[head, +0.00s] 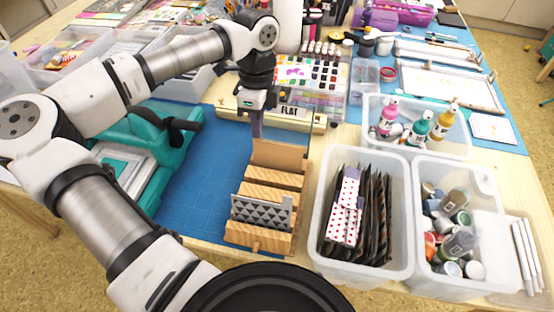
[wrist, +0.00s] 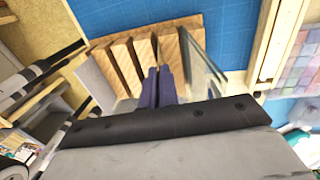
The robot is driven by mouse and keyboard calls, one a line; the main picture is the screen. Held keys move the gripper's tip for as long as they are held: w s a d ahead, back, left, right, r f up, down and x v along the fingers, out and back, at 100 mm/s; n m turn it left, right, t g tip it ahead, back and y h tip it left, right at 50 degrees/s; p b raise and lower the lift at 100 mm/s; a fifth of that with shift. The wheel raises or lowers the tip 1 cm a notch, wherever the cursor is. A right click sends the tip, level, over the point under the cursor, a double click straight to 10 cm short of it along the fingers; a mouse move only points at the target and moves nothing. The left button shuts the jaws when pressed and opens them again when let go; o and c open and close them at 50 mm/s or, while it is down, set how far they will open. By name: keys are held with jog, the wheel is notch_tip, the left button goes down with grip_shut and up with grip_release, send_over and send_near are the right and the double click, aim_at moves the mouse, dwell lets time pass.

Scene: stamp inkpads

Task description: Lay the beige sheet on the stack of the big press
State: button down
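A beige-tan sheet (head: 279,157) stands upright in the back slot of a wooden rack (head: 268,181). In the wrist view, a thin greyish panel (wrist: 203,65) stands at the rack's right end; I cannot tell whether it is this sheet. My gripper (head: 257,136) points down, above and just left of the beige sheet, apart from it. Its purple fingers (wrist: 159,72) lie close together over the rack, with no sheet visible between them. The big teal press (head: 175,150) is at the left, with a pale stack (head: 124,160) on its bed, partly hidden by my arm.
A grey triangle-patterned sheet (head: 262,214) stands in the rack's front slot. A cream bar marked FLAT (head: 310,125) lies behind the rack. Clear bins (head: 408,250) stand to the right. The blue mat (head: 215,180) is bare between press and rack.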

notch_tip(320, 180, up, 7)
jog(key=w+p, duration=0.1)
jog(key=p, duration=0.2)
jog(key=shift+d, duration=0.2)
jog(key=shift+r, duration=0.15)
